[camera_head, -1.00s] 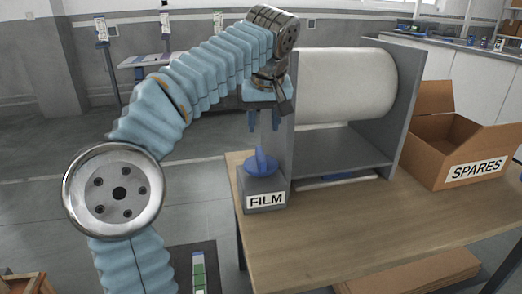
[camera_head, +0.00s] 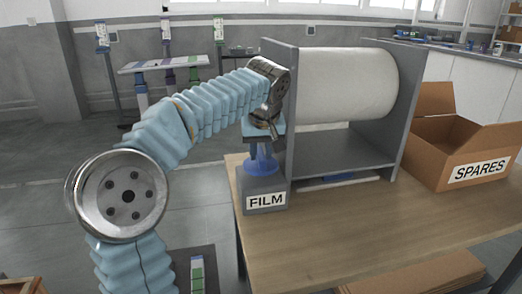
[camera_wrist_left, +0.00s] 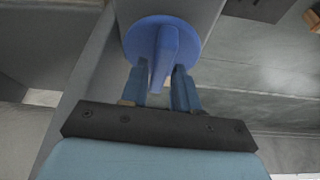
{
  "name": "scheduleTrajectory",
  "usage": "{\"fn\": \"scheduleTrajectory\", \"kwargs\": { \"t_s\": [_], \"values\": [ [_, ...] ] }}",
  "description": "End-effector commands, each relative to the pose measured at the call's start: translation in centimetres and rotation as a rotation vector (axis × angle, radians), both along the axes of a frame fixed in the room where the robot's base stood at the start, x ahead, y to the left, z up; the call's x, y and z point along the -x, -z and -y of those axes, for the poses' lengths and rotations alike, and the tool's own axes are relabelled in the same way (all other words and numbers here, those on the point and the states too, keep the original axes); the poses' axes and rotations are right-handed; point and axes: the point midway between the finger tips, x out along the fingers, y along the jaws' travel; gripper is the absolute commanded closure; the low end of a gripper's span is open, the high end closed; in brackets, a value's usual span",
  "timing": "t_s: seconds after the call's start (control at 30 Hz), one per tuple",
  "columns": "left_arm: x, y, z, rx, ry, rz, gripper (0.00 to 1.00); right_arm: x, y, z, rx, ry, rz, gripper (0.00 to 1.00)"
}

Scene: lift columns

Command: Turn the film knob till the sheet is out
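The film knob (camera_head: 262,166) is a blue disc with an upright fin, on top of a grey box (camera_head: 264,184) labelled FILM. It also shows in the left wrist view (camera_wrist_left: 163,42). My left gripper (camera_head: 264,150) points down just over the knob. In the left wrist view its fingers (camera_wrist_left: 160,88) are open, one on each side of the fin, with gaps showing. A large white film roll (camera_head: 347,85) sits between grey side panels. A pale strip with a blue part (camera_head: 338,178) shows low under the grey shelf; no sheet is clearly seen. My right gripper is out of view.
An open cardboard box (camera_head: 458,150) labelled SPARES stands right of the roll stand. The wooden table top (camera_head: 370,220) is clear in front. The grey side panel (camera_head: 291,110) stands close beside my left gripper.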

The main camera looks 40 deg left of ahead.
Motion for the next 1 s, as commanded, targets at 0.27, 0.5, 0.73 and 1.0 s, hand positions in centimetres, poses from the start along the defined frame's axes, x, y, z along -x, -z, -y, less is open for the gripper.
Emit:
{"fn": "scheduleTrajectory", "kwargs": {
  "t_s": [0.27,0.5,0.73,1.0],
  "values": [
    [0.0,0.0,0.0,0.0,0.0,0.0,1.0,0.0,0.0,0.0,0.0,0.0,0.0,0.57],
    [0.0,-0.1,0.0,0.0,0.024,0.001,1.0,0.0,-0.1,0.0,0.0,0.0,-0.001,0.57],
    [0.1,-0.1,-0.1,-0.001,0.131,-0.001,1.0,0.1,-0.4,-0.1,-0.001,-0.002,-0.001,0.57],
    [0.1,-0.3,-0.2,-0.001,0.362,0.001,1.0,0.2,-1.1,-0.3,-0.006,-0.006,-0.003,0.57]
  ]
}}
